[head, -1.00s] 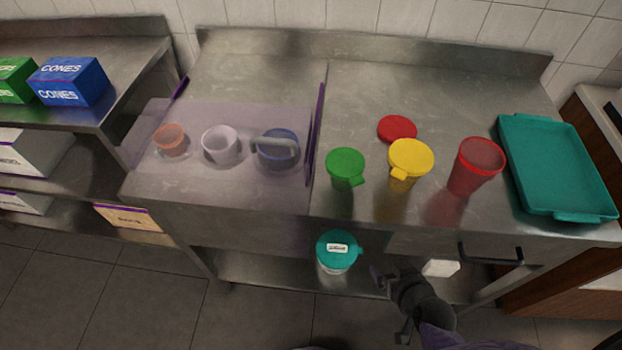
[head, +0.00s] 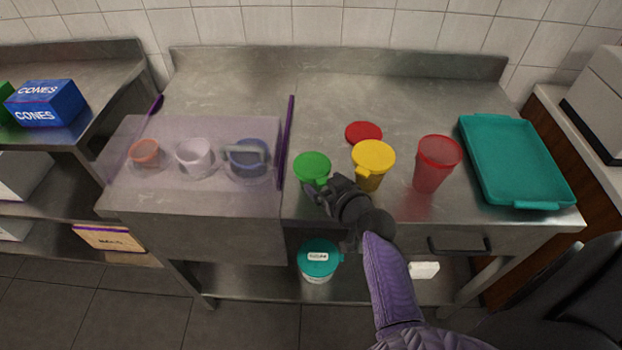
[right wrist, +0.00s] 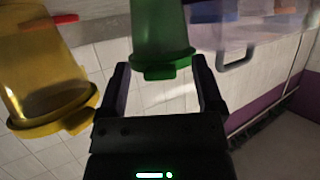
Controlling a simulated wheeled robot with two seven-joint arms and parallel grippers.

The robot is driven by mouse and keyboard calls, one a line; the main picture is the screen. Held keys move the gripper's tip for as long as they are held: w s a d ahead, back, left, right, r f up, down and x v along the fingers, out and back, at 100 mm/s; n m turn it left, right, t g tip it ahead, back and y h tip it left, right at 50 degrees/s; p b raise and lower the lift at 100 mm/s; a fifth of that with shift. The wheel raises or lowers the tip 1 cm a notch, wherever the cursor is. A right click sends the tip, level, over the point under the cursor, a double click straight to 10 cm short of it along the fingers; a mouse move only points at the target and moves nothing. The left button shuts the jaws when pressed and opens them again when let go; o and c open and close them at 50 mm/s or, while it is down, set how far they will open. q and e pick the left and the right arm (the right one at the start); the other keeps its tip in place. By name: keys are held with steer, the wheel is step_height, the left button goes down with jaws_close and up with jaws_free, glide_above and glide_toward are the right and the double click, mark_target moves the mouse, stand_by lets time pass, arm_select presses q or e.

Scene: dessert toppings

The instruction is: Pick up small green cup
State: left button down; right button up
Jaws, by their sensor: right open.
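The small green cup (head: 311,166) with its green lid stands upright on the steel counter, just right of the clear cover's purple edge. My right gripper (head: 318,191) is at the cup's near side, and its wrist hides the cup's lower right part. In the right wrist view the gripper (right wrist: 160,82) is open, its two fingers apart. The green cup (right wrist: 160,30) appears upside down there, beyond the fingertips and lined up with the gap between them. I cannot tell whether they touch. My left gripper is not in view.
A yellow lidded cup (head: 372,160) stands close to the right, with a red lid (head: 363,132) behind it. Farther right are a red cup (head: 436,166) and a teal tray (head: 515,162). The clear cover (head: 125,178) encloses several cups at left. The back of the counter is clear.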

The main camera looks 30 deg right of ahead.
jaws_close()
stand_by(0.3)
